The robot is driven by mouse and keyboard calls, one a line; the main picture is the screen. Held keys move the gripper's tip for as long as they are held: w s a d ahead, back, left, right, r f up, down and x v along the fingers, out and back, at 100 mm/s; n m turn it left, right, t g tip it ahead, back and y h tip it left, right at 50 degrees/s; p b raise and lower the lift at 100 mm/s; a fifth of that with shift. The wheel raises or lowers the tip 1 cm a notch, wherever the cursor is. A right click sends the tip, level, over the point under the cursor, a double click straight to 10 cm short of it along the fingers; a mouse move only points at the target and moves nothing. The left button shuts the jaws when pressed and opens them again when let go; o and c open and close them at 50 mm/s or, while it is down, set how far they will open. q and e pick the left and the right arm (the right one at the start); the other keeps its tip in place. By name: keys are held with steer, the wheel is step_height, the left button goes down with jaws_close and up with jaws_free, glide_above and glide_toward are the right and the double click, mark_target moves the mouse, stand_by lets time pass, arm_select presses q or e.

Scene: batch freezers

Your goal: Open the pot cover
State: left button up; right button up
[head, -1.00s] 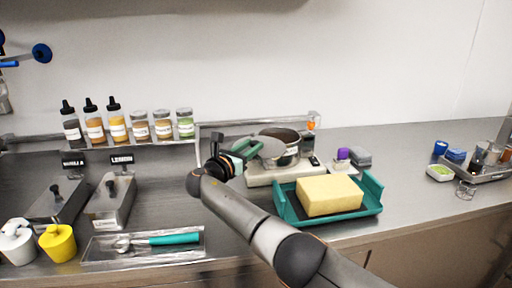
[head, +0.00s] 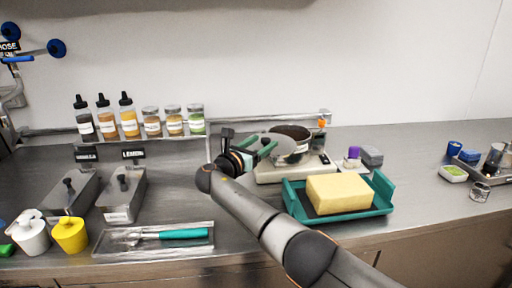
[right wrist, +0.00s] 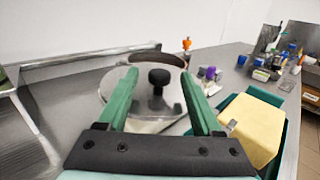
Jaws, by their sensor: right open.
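The pot (head: 300,154) stands on a white flat appliance (head: 320,166) at the back of the counter, its dark brown inside partly showing. Its round cover (head: 279,143) sits tilted at the pot's front left, apart from a full closed fit; whether it touches the pot is unclear. In the right wrist view, the cover (right wrist: 132,98) faces me with its black knob (right wrist: 159,77) between the fingers. My right gripper (head: 258,154) is open, its green fingers (right wrist: 158,84) on either side of the knob, with gaps. My left gripper is not in view.
A teal tray (head: 388,188) with a yellow block (head: 338,193) stands just right of my right arm. A clear tray with a teal-handled tool (head: 184,234) lies front left. Bottles and jars line the rear shelf.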

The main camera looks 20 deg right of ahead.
steer(key=v, duration=1.2)
steer(key=shift+s+p, duration=0.15)
steer(key=shift+p, duration=0.15)
steer(key=shift+a, duration=0.15)
